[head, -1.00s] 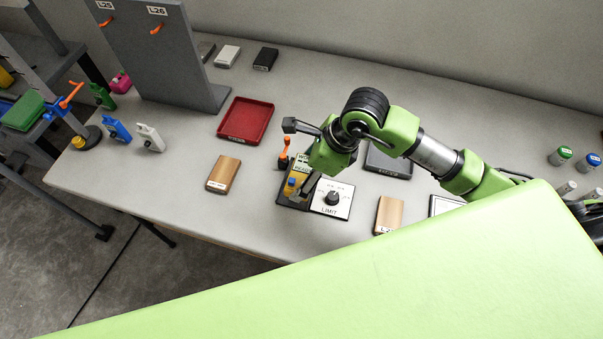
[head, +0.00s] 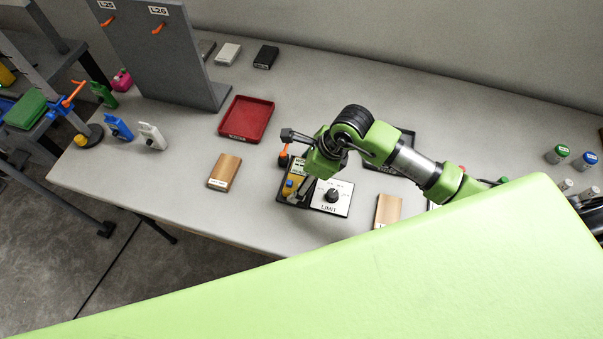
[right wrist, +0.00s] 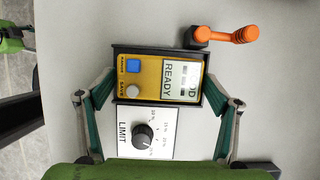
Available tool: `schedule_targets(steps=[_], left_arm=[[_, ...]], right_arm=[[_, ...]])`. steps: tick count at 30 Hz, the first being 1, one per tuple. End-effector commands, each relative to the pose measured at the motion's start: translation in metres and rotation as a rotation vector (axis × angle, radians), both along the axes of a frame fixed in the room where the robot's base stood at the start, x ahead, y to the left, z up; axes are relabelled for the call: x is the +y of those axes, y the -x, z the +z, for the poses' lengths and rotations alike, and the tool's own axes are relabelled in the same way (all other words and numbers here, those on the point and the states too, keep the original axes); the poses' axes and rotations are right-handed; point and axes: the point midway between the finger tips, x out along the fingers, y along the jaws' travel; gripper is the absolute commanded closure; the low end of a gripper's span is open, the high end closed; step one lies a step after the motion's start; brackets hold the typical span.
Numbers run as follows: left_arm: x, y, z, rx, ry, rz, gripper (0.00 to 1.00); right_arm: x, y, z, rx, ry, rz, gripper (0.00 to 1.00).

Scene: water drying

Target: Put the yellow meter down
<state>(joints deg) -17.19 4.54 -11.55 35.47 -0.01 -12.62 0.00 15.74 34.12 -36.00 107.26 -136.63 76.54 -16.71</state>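The yellow meter (right wrist: 150,77) lies face up in a black holder (right wrist: 116,60) in the right wrist view. It has a blue button, a pale button and a screen with the word READY. In the head view the meter (head: 292,188) is partly hidden under my right gripper (head: 298,174). In the right wrist view the two fingers of my right gripper (right wrist: 161,80) stand spread, one on each side of the meter and holder. I see no clear grip on the meter. My left gripper is not in view.
A white LIMIT dial panel (head: 338,206) adjoins the holder. An orange-handled lever (right wrist: 228,35) stands beside it. A red tray (head: 246,118) and a wooden block (head: 224,172) lie to the left, another wooden block (head: 388,209) to the right. The table between red tray and holder is clear.

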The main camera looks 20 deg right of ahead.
Motion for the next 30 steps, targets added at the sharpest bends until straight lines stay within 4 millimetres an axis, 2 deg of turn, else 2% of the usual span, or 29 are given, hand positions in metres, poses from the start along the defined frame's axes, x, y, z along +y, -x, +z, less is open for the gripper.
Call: schedule_targets(steps=[11, 15, 30], left_arm=[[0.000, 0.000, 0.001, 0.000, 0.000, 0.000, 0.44], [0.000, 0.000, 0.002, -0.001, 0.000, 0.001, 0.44], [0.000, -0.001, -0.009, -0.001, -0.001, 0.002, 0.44]], right_arm=[[0.000, 0.000, 0.001, 0.000, 0.000, 0.000, 0.06], [-0.002, 0.001, 0.009, -0.002, 0.000, 0.000, 0.06], [-0.034, 0.021, 0.099, -0.003, 0.001, -0.001, 0.06]])
